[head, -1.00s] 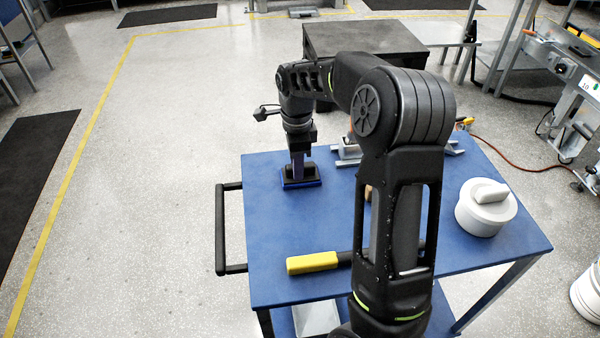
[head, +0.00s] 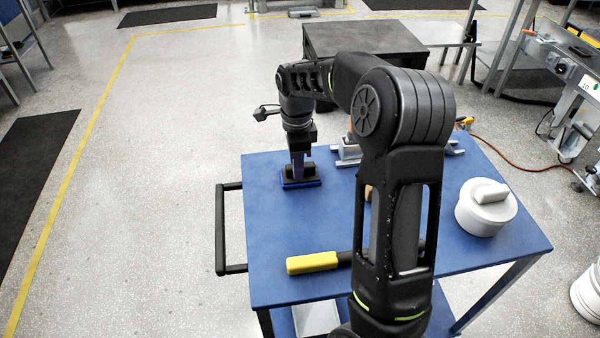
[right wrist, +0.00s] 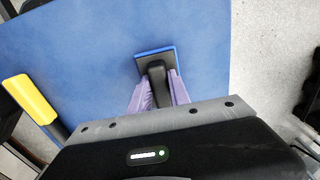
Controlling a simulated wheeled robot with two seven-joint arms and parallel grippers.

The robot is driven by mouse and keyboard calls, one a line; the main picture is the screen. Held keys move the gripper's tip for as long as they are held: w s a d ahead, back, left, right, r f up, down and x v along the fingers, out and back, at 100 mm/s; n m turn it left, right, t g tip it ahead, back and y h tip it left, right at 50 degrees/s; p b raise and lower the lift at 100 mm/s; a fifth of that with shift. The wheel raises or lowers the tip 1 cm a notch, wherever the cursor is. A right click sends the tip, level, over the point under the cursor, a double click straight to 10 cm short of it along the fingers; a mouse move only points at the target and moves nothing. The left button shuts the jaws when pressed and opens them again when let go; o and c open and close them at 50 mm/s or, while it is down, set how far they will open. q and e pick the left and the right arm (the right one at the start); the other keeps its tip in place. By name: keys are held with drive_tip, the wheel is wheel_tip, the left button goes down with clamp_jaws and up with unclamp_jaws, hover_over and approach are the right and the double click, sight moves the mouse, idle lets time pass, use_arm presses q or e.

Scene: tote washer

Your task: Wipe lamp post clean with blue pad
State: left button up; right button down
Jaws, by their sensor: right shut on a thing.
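The blue pad (head: 300,183) is a flat blue block with a black backing and a black handle. It is at the far left corner of the blue cart top and appears to rest on it. My right gripper (head: 298,166) points down from above and is shut on the pad's handle. In the right wrist view the purple-grey fingers (right wrist: 160,92) close on both sides of the black handle, and the pad (right wrist: 154,54) shows beyond them. I cannot make out a lamp post in either view. My left gripper is not in view.
On the blue cart top (head: 275,225) lie a yellow-handled tool (head: 312,263) and a white lidded round container (head: 486,208). A grey metal fixture (head: 347,153) is partly hidden behind my arm. A black handle bar (head: 220,228) sticks out left. Open floor lies left.

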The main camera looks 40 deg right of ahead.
drive_tip(key=shift+r, duration=0.1)
drive_tip(key=shift+r+p, duration=3.1)
drive_tip(key=shift+r, duration=0.6)
drive_tip(key=c, duration=1.8)
unclamp_jaws()
clamp_jaws()
